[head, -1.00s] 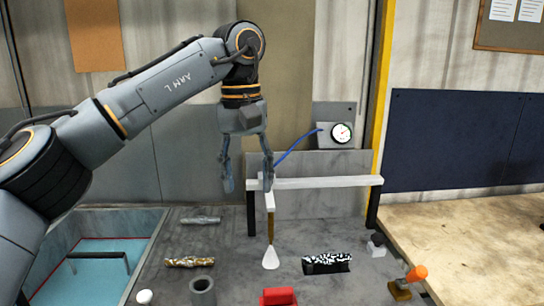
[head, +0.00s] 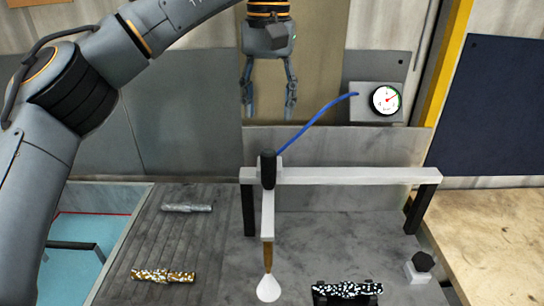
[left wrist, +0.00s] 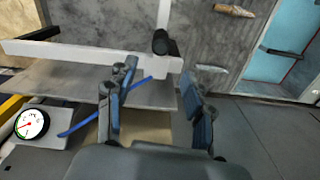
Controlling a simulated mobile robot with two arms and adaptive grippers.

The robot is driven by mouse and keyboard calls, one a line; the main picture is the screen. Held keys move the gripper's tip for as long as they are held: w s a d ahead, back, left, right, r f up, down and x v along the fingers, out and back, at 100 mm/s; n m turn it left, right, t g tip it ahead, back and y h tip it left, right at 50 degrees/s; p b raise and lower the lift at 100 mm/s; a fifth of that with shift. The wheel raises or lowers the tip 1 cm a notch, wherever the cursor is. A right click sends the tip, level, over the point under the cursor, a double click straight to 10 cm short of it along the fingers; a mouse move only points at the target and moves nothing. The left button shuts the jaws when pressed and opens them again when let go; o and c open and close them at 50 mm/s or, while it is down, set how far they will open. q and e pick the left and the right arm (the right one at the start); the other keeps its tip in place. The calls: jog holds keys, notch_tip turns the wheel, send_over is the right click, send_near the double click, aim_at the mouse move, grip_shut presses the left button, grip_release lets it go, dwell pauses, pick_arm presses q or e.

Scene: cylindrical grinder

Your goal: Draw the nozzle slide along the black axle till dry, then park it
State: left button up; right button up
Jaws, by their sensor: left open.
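The nozzle slide, with its upright black handle (head: 267,170), sits at the left end of the white rail (head: 350,177). Its white arm reaches forward to a brown tube and a pale, flared nozzle (head: 268,288). The handle also shows in the left wrist view (left wrist: 163,42). The black axle (head: 347,290), covered in white speckles, lies in a dark holder to the right of the nozzle. My left gripper (head: 269,106) is open and empty above the handle in the head view. Its spread fingers (left wrist: 158,75) show in the left wrist view, apart from the handle. My right gripper is not in view.
A round gauge (head: 386,99) with a blue hose stands behind the rail. A grey axle (head: 187,208) and a brown speckled axle (head: 163,276) lie at left. A small block with a black knob (head: 423,262) is at right.

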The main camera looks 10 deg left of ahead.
pick_arm(q)
send_over(269, 165)
jog(key=w, duration=0.1)
jog(key=f, duration=0.4)
jog(key=shift+a+f, duration=0.2)
jog(key=shift+f, duration=0.2)
jog(key=f, duration=0.4)
jog(key=f+p, duration=0.1)
jog(key=f, duration=0.2)
jog(key=shift+w, duration=0.25)
jog(key=shift+f, duration=0.65)
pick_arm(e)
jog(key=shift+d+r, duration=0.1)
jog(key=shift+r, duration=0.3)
pick_arm(q)
grip_shut()
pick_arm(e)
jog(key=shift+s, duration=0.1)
